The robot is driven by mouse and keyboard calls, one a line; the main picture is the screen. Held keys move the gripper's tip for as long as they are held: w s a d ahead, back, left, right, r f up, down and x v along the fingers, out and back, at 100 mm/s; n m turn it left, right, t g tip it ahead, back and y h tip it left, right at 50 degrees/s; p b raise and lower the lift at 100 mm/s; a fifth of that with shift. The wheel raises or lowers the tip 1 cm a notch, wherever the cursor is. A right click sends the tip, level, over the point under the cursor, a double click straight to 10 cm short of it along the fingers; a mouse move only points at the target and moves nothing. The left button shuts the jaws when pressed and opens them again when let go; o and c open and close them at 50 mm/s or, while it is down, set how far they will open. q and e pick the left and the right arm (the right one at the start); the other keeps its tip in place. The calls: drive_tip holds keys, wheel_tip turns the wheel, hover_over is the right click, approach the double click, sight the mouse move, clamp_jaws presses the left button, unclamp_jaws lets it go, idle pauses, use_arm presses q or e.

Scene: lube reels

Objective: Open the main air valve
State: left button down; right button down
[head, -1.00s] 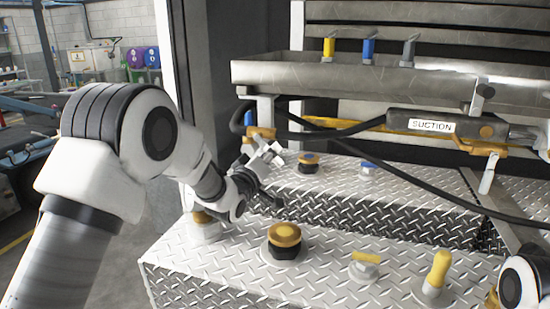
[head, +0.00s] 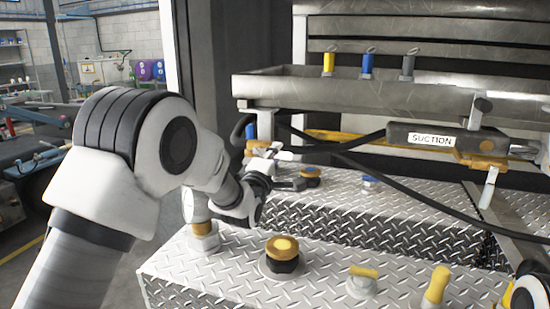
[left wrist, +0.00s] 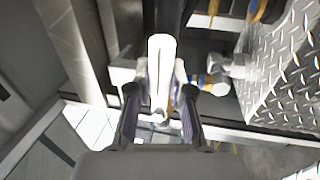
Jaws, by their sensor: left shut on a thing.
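My left gripper (head: 268,158) is at the far left corner of the diamond-plate deck, below the metal shelf. In the left wrist view its two fingers (left wrist: 160,108) are shut on a pale, bar-shaped handle (left wrist: 161,62), which appears to be the main air valve's lever. In the head view the wrist and fingers hide much of this handle, and its label does not show. My right gripper is not in view; only a white and black part of my right arm shows at the lower right edge.
A black hose (head: 400,190) crosses right of my left gripper. The SUCTION unit (head: 431,139) hangs below the metal shelf (head: 350,92).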

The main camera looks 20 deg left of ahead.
use_arm(q)
drive_tip(key=shift+r, duration=0.15)
idle(0.3)
drive_tip(key=c, duration=1)
unclamp_jaws()
drive_tip(key=shift+c, duration=0.2)
drive_tip(key=s+f, duration=0.2)
drive_tip(key=s, duration=0.9)
drive_tip(key=shift+s+a+f, duration=0.2)
drive_tip(key=shift+s+f, duration=0.05)
drive_tip(key=shift+s, duration=0.15)
